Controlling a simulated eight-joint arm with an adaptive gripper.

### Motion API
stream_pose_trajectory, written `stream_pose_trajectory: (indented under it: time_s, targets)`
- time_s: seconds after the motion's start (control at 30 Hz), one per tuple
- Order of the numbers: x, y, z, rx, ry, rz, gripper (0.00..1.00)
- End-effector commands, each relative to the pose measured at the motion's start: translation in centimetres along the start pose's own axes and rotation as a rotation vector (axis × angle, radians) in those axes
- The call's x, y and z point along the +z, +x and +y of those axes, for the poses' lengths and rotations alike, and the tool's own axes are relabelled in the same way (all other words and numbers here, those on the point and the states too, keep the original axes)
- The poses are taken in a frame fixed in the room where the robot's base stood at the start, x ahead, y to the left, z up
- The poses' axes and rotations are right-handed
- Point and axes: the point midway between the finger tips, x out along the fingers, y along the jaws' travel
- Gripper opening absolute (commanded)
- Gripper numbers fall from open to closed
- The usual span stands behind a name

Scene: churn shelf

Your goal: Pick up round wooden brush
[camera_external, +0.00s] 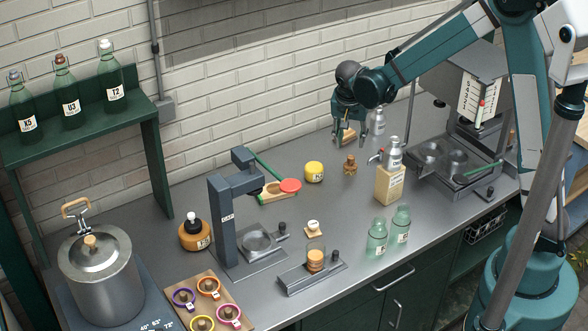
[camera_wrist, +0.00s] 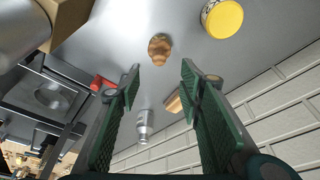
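A small round brown wooden piece with a knob, apparently the round wooden brush (camera_external: 350,165), stands on the grey counter near the back wall. In the wrist view it is the brown rounded shape (camera_wrist: 159,48) just beyond my fingertips. My gripper (camera_external: 350,138) hangs above and behind it, fingers pointing down. In the wrist view the two green fingers (camera_wrist: 160,76) are spread apart with nothing held between them. The brush is apart from the fingers. Its bristles cannot be made out.
A yellow-lidded jar (camera_external: 314,172) stands left of the brush. A wooden block (camera_wrist: 174,104) and a silver-grey bottle (camera_wrist: 144,126) are near the brick wall. Bare counter surrounds the brush.

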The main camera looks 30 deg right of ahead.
Motion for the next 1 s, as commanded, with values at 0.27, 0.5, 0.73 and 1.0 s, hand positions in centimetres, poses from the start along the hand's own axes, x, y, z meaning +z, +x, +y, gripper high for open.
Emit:
stream_pose_trajectory:
  time_s: [0.27,0.5,0.73,1.0]
  targets:
    - [0.7,2.4,0.0,0.000,0.000,0.000,0.37]
    - [0.8,2.5,0.0,0.000,0.000,0.000,0.37]
    - [0.7,2.9,0.0,0.000,0.000,0.000,0.37]
    - [0.7,4.7,0.0,0.000,0.000,0.000,0.37]
